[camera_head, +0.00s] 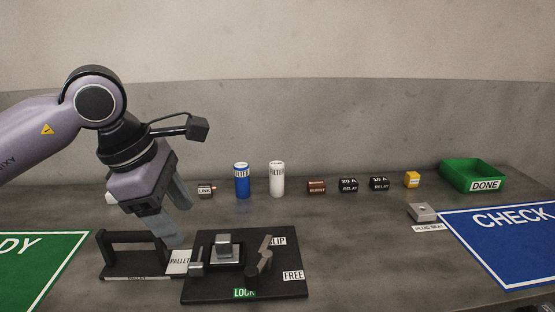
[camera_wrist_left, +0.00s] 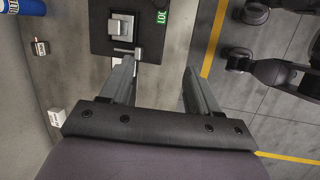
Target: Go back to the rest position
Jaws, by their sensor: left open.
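My left gripper (camera_head: 178,215) comes in from the left in the head view and points down, above and behind the black pallet rack (camera_head: 118,238). In the left wrist view its two fingers (camera_wrist_left: 160,85) are apart with nothing between them. The black fixture board (camera_head: 205,292) lies to its right, with a metal block, a small lever and a dark clamp on it. The board also shows at the top of the left wrist view (camera_wrist_left: 100,40). My right gripper is in neither view.
A blue filter (camera_head: 241,182), a white filter (camera_head: 277,180), a brown part (camera_head: 316,187), two relays (camera_head: 348,185) and a yellow block (camera_head: 412,180) stand along the back. A green DONE tray (camera_head: 452,172) and blue CHECK mat (camera_head: 500,250) are right; a green mat (camera_head: 60,255) is left.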

